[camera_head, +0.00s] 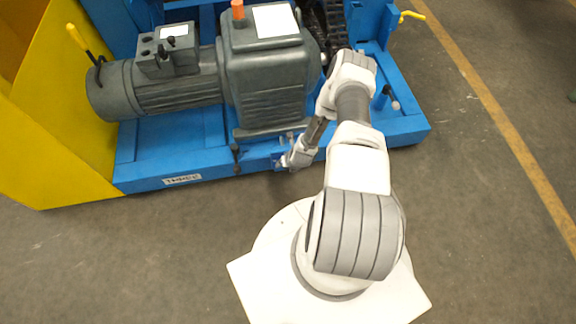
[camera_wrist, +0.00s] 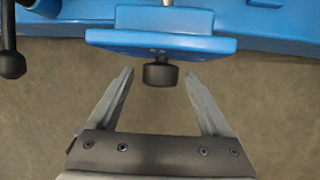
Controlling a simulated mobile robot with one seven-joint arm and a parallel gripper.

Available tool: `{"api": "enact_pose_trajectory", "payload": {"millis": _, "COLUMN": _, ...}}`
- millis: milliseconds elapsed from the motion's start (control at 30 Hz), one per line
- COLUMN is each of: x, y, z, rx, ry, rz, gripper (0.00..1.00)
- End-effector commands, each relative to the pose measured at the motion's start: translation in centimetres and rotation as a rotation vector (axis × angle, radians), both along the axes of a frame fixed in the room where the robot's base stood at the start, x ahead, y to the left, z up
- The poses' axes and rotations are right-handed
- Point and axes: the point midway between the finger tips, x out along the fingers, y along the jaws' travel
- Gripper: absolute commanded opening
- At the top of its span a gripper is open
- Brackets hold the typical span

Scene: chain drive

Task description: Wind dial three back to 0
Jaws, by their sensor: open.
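A black round knob (camera_wrist: 160,74) sticks out from the edge of a blue bracket plate (camera_wrist: 205,42) in the wrist view. No number or scale is readable on it, so I cannot tell whether it is dial three or where it is set. My gripper (camera_wrist: 160,82) is open, with its two fingertips to the left and right of the knob. A gap shows on both sides, and the jaws hold nothing. In the head view my gripper (camera_head: 287,163) is low at the front edge of the blue base frame, and the knob is not clearly visible there.
The blue base frame (camera_head: 215,157) carries a grey motor and gearbox (camera_head: 262,75). A black ball-ended lever (camera_wrist: 12,62) hangs left of the knob in the wrist view. A yellow panel (camera_head: 60,150) stands at the left. The floor in front is clear.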

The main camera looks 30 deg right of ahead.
Motion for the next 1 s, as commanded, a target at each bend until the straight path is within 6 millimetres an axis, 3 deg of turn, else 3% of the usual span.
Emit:
{"api": "enact_pose_trajectory", "payload": {"millis": 300, "x": 0.10, "y": 0.01, "z": -0.22, "rx": 0.000, "ry": 0.001, "rz": 0.000, "gripper": 0.83}}
{"api": "enact_pose_trajectory", "payload": {"millis": 767, "x": 0.11, "y": 0.02, "z": -0.20, "rx": 0.000, "ry": 0.000, "rz": -0.001, "gripper": 0.00}}
{"api": "enact_pose_trajectory", "payload": {"millis": 1000, "x": 0.13, "y": 0.08, "z": -0.17, "rx": -0.011, "ry": 0.004, "rz": 0.000, "gripper": 0.00}}
